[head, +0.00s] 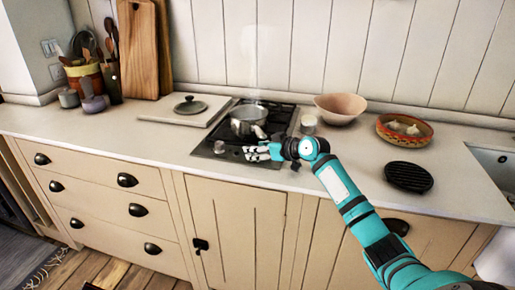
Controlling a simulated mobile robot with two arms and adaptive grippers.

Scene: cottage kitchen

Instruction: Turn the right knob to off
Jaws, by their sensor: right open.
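The black gas hob (278,115) is set into the counter with a metal front strip. A steel pot (243,124) stands on it, with steam rising above. One knob (219,147) shows at the left of the front strip. The right knob is not clearly visible; my right gripper covers that part of the strip. My right gripper (248,153) is open, fingers pointing left, at the front of the hob below the pot. I cannot tell whether it touches a knob. My left gripper is not in view.
A white jar (308,124) stands just right of the hob, with a pink bowl (340,108) and a patterned bowl (403,130) farther right. A black trivet (408,177) lies near the front. A pale board (214,108) with a lid (190,104) lies left. The front-left counter is clear.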

